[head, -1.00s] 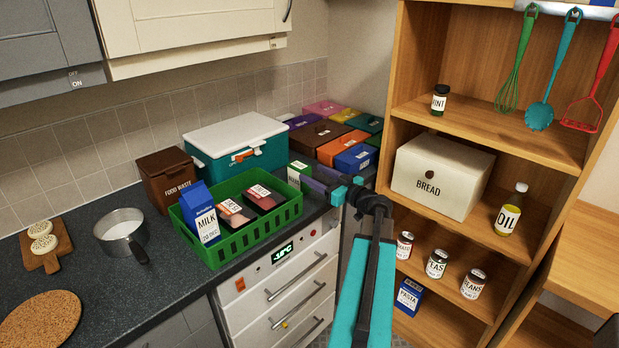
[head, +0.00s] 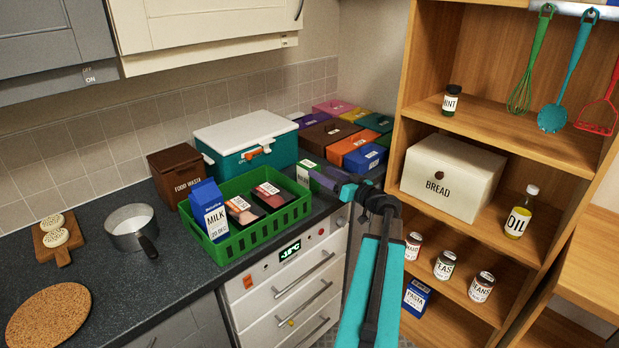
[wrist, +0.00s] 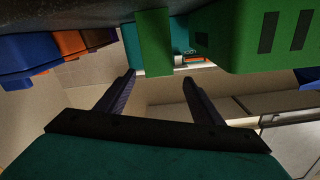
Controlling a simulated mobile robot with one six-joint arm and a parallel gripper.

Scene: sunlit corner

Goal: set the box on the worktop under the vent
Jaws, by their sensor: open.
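A small green box with a white label (head: 305,174) stands on the dark worktop (head: 190,275) at its right end, just right of the green crate. My gripper (head: 321,180) reaches toward it from the right, its purple fingers level with the box. In the wrist view the fingers (wrist: 158,76) are open, and the green box (wrist: 154,40) shows in the gap at their tips, with space on both sides. I cannot tell how far it sits between them. A cream hood-like unit (head: 210,25) hangs over the worktop; I cannot tell whether it is the vent.
The green crate (head: 262,227) with milk and meat packs stands close beside the box. Behind are a teal cooler (head: 245,165), a brown food waste bin (head: 175,175) and coloured boxes (head: 360,140). A pan (head: 132,228) and cork mat (head: 48,315) lie left; worktop between is bare.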

